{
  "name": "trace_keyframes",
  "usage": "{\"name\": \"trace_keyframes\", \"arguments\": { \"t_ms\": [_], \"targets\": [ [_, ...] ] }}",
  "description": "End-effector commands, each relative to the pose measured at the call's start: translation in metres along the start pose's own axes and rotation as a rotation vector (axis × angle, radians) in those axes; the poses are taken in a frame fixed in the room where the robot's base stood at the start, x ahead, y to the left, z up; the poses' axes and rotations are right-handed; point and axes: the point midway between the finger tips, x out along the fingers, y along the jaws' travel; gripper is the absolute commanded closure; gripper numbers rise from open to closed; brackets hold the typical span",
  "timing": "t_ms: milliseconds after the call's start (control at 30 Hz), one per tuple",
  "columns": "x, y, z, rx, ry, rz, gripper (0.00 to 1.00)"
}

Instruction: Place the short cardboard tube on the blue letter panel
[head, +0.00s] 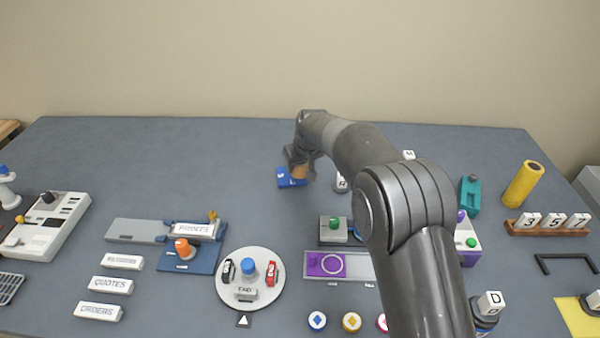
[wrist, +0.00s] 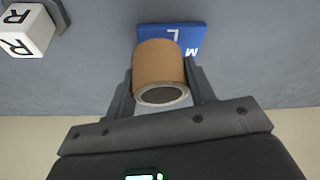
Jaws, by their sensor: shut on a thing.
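The short cardboard tube (wrist: 159,65) is a brown cylinder with a pale rim at its open end. My gripper (wrist: 160,85) is shut on it, one finger on each side. In the head view my gripper (head: 297,160) is at the far middle of the table, with the tube (head: 300,171) partly hidden under it. The blue letter panel (wrist: 190,37) lies flat on the table and shows a white L and another letter. It also shows in the head view (head: 288,180). The tube overlaps the panel in both views; I cannot tell whether they touch.
A white letter block marked R (wrist: 28,30) stands close beside the panel. A round turntable (head: 250,280) is at the front. The table's far left is clear.

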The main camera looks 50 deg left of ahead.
Motion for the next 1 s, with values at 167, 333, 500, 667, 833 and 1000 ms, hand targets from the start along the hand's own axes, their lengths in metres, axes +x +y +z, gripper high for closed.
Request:
{"name": "trace_keyframes", "arguments": {
  "t_ms": [167, 333, 500, 667, 833, 1000],
  "targets": [
    [0.025, -0.001, 0.011, -0.001, -0.003, -0.002, 0.72],
    [0.030, 0.000, 0.013, -0.001, 0.000, -0.001, 0.72],
    [0.031, 0.000, 0.013, 0.000, -0.001, -0.001, 0.72],
    [0.032, 0.000, 0.014, 0.000, -0.001, -0.001, 0.44],
    [0.032, 0.000, 0.014, 0.000, -0.001, -0.001, 0.30],
    [0.032, 0.000, 0.014, -0.001, -0.001, -0.001, 0.29]
  ]
}}
